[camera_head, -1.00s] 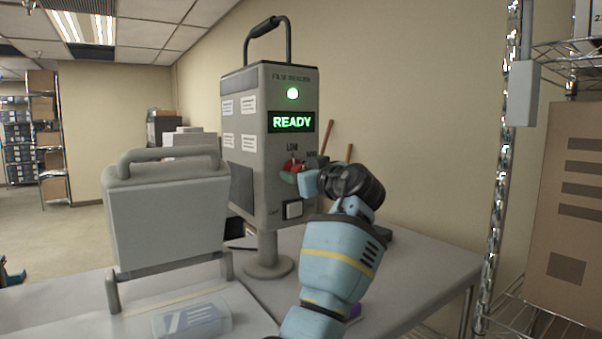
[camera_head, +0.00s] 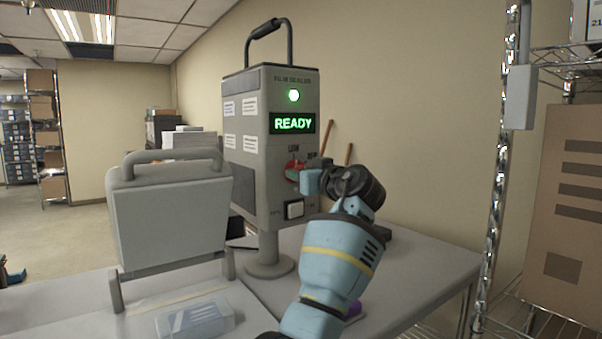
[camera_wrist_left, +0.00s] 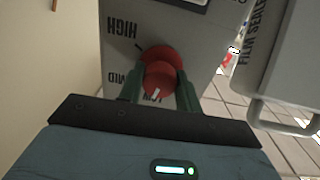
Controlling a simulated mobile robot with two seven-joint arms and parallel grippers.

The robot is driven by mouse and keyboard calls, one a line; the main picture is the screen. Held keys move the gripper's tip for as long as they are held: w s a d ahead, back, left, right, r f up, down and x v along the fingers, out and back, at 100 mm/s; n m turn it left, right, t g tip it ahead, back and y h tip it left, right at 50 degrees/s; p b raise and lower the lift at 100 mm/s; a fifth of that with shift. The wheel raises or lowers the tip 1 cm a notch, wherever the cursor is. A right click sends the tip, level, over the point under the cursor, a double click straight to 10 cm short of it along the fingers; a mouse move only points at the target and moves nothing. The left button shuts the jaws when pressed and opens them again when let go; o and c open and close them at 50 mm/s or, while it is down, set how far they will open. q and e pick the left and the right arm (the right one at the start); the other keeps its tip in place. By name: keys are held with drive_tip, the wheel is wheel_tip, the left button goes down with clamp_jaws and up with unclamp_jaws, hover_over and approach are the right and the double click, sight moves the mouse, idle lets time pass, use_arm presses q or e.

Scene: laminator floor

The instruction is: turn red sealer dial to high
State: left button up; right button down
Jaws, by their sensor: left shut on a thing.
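The red sealer dial (camera_head: 293,171) is on the front of the grey film sealer (camera_head: 271,205), below its lit READY display. In the left wrist view the dial (camera_wrist_left: 160,80) is a round red knob with a white mark that points down in the picture, near the LOW label. The HIGH label (camera_wrist_left: 122,28) is at upper left, with MED below it. My left gripper (camera_wrist_left: 159,74) is shut on the dial, one green finger on each side. In the head view the left gripper (camera_head: 299,175) partly hides the dial and the labels. My right gripper is not in view.
A grey handled unit (camera_head: 170,220) stands left of the sealer. A clear box (camera_head: 195,318) lies on the table in front. A wire rack (camera_head: 497,200) stands at right.

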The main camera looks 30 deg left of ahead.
use_arm(q)
drive_tip(key=shift+r+m+p, duration=0.2)
drive_tip(key=shift+m+p, duration=0.1)
drive_tip(key=shift+m, duration=0.6)
drive_tip(key=m, duration=0.2)
drive_tip(key=shift+f+m, duration=0.1)
drive_tip(key=shift+m, duration=0.2)
drive_tip(key=m, duration=0.4)
drive_tip(key=shift+f+m+p, duration=0.1)
drive_tip(key=shift+m+p, duration=0.2)
drive_tip(key=m, duration=0.3)
drive_tip(key=shift+g, duration=0.4)
drive_tip(key=m, duration=0.4)
drive_tip(key=shift+w, duration=0.1)
drive_tip(key=m, duration=0.5)
drive_tip(key=shift+f, duration=0.15)
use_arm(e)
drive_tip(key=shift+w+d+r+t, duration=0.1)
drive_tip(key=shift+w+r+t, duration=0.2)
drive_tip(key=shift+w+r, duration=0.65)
use_arm(q)
drive_tip(key=shift+m, duration=0.4)
drive_tip(key=o, duration=1)
drive_tip(key=shift+d, duration=0.1)
drive_tip(key=shift+c, duration=0.2)
